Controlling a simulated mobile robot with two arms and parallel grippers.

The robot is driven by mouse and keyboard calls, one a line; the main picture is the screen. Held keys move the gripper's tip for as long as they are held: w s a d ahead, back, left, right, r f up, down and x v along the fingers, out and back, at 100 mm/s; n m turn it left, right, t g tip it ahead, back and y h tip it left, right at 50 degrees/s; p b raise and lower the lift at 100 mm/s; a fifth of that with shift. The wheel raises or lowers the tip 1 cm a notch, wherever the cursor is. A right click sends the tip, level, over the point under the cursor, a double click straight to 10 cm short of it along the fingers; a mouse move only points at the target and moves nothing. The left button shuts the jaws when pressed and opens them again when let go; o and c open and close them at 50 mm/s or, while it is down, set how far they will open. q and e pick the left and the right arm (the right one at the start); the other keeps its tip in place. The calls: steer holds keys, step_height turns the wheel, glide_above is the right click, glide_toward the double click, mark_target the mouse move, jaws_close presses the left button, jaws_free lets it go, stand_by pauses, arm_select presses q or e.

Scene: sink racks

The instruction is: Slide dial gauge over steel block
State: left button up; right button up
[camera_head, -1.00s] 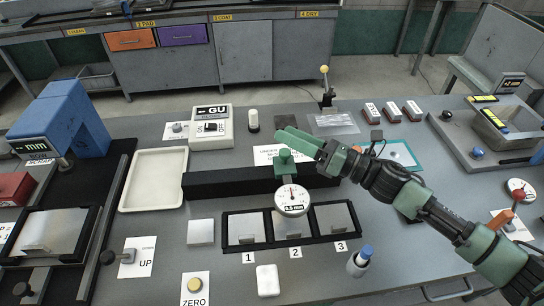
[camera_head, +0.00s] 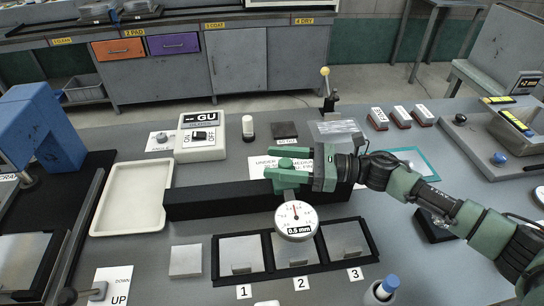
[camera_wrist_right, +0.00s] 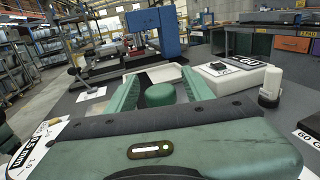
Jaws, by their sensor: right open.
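The dial gauge (camera_head: 296,220) has a round white face reading 0.5 mm and a green knob (camera_head: 287,163) on top. It sits on a long black bar (camera_head: 210,203), with its dial hanging in front near slot 2. My right gripper (camera_head: 281,166) is open, with one finger on each side of the knob. In the right wrist view the knob (camera_wrist_right: 160,94) stands between the two green fingers. Steel blocks (camera_head: 240,251), (camera_head: 293,246), (camera_head: 345,240) lie in the black frame's slots 1, 2 and 3. My left gripper is not in view.
A loose pale square block (camera_head: 186,260) lies left of the frame. A cream tray (camera_head: 103,205) and a GU box (camera_head: 201,148) stand behind and left. A blue-capped bottle (camera_head: 383,289) is at the front right. A lever with a yellow ball (camera_head: 325,72) stands behind.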

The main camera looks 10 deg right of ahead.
steer(key=shift+w+a, duration=0.2)
steer(key=shift+a, duration=0.5)
jaws_close()
stand_by(1.0)
